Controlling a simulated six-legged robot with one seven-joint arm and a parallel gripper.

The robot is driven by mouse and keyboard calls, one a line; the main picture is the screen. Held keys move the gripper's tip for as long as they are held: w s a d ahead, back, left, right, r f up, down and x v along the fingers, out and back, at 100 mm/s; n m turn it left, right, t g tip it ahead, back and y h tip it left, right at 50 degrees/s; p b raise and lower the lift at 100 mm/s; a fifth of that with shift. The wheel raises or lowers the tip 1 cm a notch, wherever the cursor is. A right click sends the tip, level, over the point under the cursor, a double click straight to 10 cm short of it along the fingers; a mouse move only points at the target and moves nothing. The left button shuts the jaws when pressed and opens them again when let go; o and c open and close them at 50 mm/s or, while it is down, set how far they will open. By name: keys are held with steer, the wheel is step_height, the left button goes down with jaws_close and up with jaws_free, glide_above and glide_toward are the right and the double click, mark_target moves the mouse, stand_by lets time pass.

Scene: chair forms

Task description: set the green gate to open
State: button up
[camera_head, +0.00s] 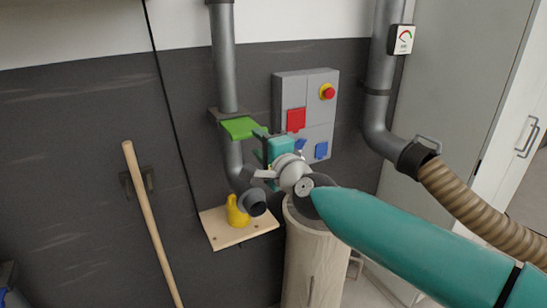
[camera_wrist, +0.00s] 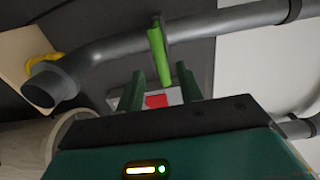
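The green gate (camera_head: 243,128) is a flat green plate sticking out of a dark slot frame on the grey vertical pipe (camera_head: 226,70). In the wrist view the green gate (camera_wrist: 156,52) shows as a narrow green strip on the pipe, seen nearly edge-on. My gripper (camera_head: 260,144) is just right of and below the gate in the head view. In the wrist view my gripper (camera_wrist: 162,76) has its two fingers apart, with the gate's near end in line with the gap between them. Nothing is held. I cannot tell how much depth separates fingers and gate.
A grey panel (camera_head: 319,93) with red and blue covers and a red button is on the wall behind. A wooden shelf (camera_head: 221,238) bears a yellow object (camera_head: 236,212) below the pipe mouth. A pale bin (camera_head: 312,262) stands beneath my arm. A ribbed hose (camera_head: 470,205) is at right.

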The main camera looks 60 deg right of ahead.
steer(key=v, duration=0.6)
steer(key=shift+a, duration=0.15)
steer(key=shift+a, duration=0.1)
stand_by(0.3)
steer(key=w+a+f+n+g+y, duration=0.1)
steer(key=w+a+n+y, duration=0.2)
steer(key=a+n, duration=0.25)
steer(key=w+a+f+n+g+y, duration=0.1)
steer(key=w+a+f+n+y, duration=0.2)
steer(key=a, duration=0.4)
steer(key=w+a+n+y, duration=0.2)
steer(key=w+a+n, duration=0.1)
steer(key=a+n, duration=0.25)
steer(key=s+a+f+n+g, duration=0.1)
steer(key=a+f+n+g, duration=0.3)
steer(key=a, duration=0.3)
steer(key=s+a+f+n+g+y, duration=0.1)
steer(key=s+a+f+n+g, duration=0.1)
steer(key=a+f+n, duration=0.4)
steer(key=shift+s+a+g, duration=0.25)
steer(key=shift+a+g, duration=0.65)
steer(key=shift+a, duration=0.05)
steer(key=shift+d, duration=0.15)
